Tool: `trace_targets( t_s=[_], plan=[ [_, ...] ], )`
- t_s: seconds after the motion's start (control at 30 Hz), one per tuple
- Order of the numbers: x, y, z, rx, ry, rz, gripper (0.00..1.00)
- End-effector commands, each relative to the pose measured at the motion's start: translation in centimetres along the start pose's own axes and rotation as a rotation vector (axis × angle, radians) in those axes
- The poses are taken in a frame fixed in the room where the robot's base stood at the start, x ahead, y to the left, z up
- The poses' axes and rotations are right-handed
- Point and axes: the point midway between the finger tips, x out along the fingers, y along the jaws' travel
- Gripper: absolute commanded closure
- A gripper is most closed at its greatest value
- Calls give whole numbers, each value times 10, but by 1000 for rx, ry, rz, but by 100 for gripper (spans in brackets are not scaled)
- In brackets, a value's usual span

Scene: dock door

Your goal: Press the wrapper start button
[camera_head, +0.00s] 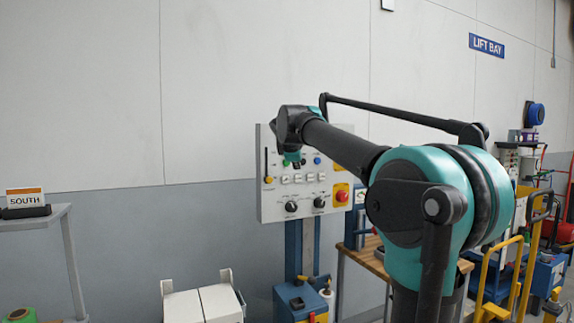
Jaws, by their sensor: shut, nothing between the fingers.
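A light grey control panel (273,213) stands upright in front of the wall on a blue post. It carries a green button (286,162), a blue button (317,160), a row of pale switches, two black knobs and a red stop button (342,194) on a yellow plate. The labels are too small to read, so I cannot tell which control is the wrapper start. My arm reaches in from the right, its wrist in front of the panel's upper left. My gripper (293,159) shows only as a small dark part below the wrist, shut and empty, close to the green button; contact cannot be judged.
A lever with a yellow knob (268,180) is at the panel's left edge. White boxes (203,303) stand below left, and a shelf with a SOUTH sign (25,198) is far left. A wooden bench (372,262) and yellow-framed carts crowd the right.

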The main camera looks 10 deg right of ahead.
Motion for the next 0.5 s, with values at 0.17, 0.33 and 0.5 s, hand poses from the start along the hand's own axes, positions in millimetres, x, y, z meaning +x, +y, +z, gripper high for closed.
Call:
trace_targets(
  t_s=[0.17, 0.33, 0.5],
  plan=[
    [17, 12, -13, 1, 0, 0, 100],
    [29, 21, -21, 1, 0, 0, 100],
    [35, 26, -26, 1, 0, 0, 100]
  ],
)
